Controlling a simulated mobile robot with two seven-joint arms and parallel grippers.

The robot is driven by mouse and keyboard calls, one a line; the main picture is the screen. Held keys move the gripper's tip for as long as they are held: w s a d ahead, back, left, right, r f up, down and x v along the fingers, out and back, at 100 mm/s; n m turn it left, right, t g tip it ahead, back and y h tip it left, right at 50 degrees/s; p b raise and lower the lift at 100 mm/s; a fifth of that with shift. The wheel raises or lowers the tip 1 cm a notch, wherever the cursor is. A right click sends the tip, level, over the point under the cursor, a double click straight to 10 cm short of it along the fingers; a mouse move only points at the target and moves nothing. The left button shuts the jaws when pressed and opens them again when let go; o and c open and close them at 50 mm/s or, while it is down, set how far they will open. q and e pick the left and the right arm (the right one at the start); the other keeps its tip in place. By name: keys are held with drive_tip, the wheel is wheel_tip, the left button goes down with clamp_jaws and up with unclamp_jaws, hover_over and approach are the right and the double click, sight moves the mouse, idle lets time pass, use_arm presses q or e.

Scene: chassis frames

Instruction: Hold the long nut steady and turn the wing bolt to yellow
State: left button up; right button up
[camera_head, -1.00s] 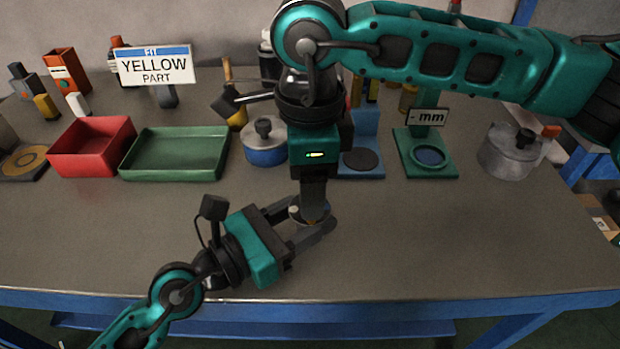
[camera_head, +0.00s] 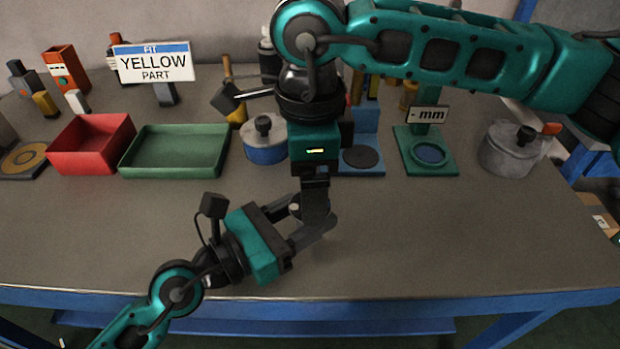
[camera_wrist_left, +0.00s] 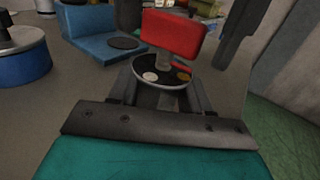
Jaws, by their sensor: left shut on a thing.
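The wing bolt shows in the left wrist view as a red wing (camera_wrist_left: 173,37) on a short stem. Below it is a dark dial (camera_wrist_left: 160,72) with white, red and yellow marks. The long nut (camera_wrist_left: 168,101) is mostly hidden under the dial. My left gripper (camera_head: 312,222) is shut on the nut and holds it above the table. My right gripper (camera_head: 315,210) points down over the bolt from above. In the left wrist view its dark fingers (camera_wrist_left: 185,45) stand apart, one on each side of the wing. In the head view it hides the wing.
A sign (camera_head: 153,63) reads "FIT YELLOW PART". A red bin (camera_head: 92,150), a green tray (camera_head: 175,172), a blue pot (camera_head: 264,154), a blue stand (camera_head: 366,125), a green gauge (camera_head: 430,165) and a grey pot (camera_head: 508,155) line the back. The table front (camera_head: 450,240) is clear.

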wheel_tip(320, 180, up, 12)
drive_tip(key=shift+f, duration=0.25)
idle(0.3)
use_arm(q)
drive_tip(key=o, duration=1.3)
drive_tip(key=shift+o, duration=0.2)
